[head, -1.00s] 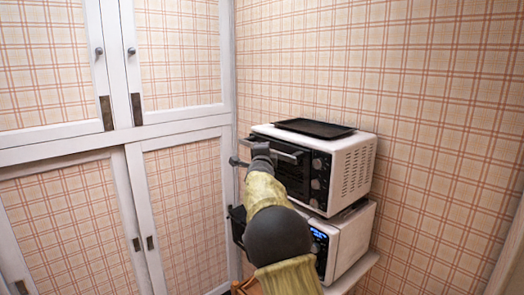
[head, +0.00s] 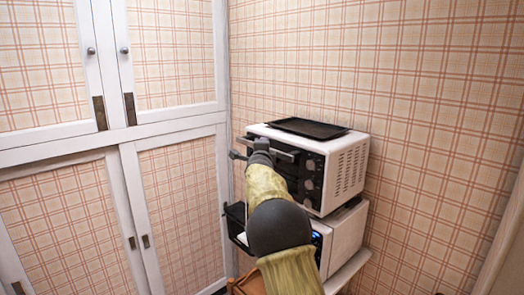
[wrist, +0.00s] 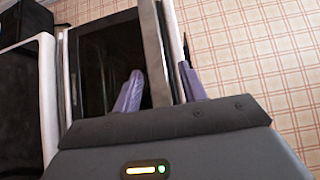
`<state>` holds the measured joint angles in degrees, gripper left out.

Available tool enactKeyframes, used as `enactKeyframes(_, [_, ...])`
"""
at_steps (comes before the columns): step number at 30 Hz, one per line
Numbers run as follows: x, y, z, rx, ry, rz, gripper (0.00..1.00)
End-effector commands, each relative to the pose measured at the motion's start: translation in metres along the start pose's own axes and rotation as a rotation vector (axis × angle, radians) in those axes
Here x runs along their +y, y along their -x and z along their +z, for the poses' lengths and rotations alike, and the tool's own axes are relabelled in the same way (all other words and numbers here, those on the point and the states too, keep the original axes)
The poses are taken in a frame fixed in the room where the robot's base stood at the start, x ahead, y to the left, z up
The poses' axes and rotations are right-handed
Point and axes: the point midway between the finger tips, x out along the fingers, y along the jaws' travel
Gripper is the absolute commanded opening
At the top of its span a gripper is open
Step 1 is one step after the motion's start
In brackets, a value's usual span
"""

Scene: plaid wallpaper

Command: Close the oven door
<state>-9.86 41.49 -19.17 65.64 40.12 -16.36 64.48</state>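The oven (head: 343,178) is the upper white appliance, with a black front and round knobs at its right. Its door (head: 282,168) stands upright or nearly so, partly hidden behind my arm; I cannot tell whether a small gap is left. A handle bar (head: 280,151) runs along the door's top. My gripper (head: 262,147) is at this bar. In the wrist view, my gripper (wrist: 162,88) is open, its two purple fingers apart on either side of a pale bar (wrist: 158,50). The dark door glass (wrist: 108,62) lies to the left. I cannot tell whether the fingers touch.
A black tray (head: 308,128) lies on top of the oven. A second white appliance (head: 345,235) stands under it, with a dark part (head: 235,215) sticking out at its left. White cupboards (head: 180,185) stand close at the left. The plaid wall (head: 430,130) is behind.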

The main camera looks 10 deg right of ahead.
Motion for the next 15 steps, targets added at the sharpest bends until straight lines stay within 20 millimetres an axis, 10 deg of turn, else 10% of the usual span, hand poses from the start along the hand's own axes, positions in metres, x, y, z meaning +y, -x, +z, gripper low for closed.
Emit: enactKeyframes(15, [0.004,0.024,0.002,-0.003,-0.003,0.001,0.42])
